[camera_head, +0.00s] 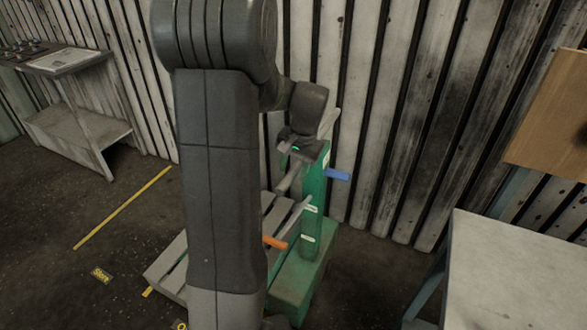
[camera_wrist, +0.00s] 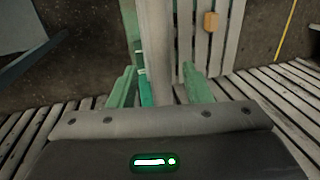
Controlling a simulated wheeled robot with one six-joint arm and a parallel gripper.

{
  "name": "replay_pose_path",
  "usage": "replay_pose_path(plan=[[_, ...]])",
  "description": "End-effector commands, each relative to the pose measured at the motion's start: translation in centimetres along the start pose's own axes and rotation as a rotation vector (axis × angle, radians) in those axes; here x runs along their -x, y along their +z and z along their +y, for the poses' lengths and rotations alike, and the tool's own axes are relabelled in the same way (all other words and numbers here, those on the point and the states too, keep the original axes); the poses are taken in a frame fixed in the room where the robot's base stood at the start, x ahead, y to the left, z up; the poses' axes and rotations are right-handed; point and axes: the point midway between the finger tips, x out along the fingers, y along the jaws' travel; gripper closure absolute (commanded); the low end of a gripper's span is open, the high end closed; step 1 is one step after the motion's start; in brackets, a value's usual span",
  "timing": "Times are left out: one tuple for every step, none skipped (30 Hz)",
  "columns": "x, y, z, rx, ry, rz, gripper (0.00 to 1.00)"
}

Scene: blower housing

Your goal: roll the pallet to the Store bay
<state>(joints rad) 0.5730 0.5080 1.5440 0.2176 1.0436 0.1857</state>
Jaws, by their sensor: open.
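A pale slatted pallet (camera_head: 165,268) lies on the floor beside a green upright post on a green base (camera_head: 292,285), partly hidden behind my arm. The post (camera_head: 314,190) carries a blue handle (camera_head: 338,175), an orange-tipped lever (camera_head: 274,242) and pale levers. My gripper (camera_head: 300,150) is near the top of the post. In the wrist view my open gripper (camera_wrist: 160,88) has its green fingers apart, with a pale bar (camera_wrist: 157,45) between them. I cannot tell if they touch it. A yellow "Store" floor label (camera_head: 101,275) lies left of the pallet.
A yellow floor line (camera_head: 122,208) runs left of the pallet. A worn workbench (camera_head: 75,95) stands at the back left, against a plank wall (camera_head: 380,120). A pale table (camera_head: 510,270) stands at the right. Dark floor is clear at the left.

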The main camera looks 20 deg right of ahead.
Motion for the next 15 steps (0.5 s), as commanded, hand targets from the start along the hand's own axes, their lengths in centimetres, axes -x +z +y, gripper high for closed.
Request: replay_pose_path(plan=[[-0.27, 0.01, -0.01, 0.0, 0.0, 0.0, 0.56], [-0.37, 0.0, -0.01, 0.0, 0.0, 0.001, 0.56], [-0.47, 0.01, -0.01, 0.0, 0.0, 0.001, 0.56], [-0.51, 0.01, -0.01, 0.0, 0.0, 0.001, 0.56], [-0.53, 0.01, -0.01, 0.0, 0.0, 0.001, 0.56], [-0.54, 0.01, -0.02, 0.0, 0.0, 0.001, 0.56], [-0.54, 0.01, -0.02, 0.0, 0.0, 0.001, 0.56], [-0.54, 0.01, -0.02, 0.0, 0.0, 0.001, 0.56], [-0.53, 0.01, -0.02, 0.0, 0.0, 0.001, 0.56], [-0.53, 0.01, -0.02, 0.0, 0.0, 0.001, 0.56], [-0.53, 0.01, -0.02, 0.0, 0.0, 0.001, 0.58], [-0.53, 0.01, -0.02, 0.0, 0.0, 0.001, 0.65], [-0.52, 0.01, -0.02, 0.0, 0.0, 0.001, 0.71], [-0.52, 0.01, -0.02, 0.0, 0.0, 0.001, 0.77], [-0.52, 0.01, -0.02, 0.0, 0.0, 0.001, 0.85]])
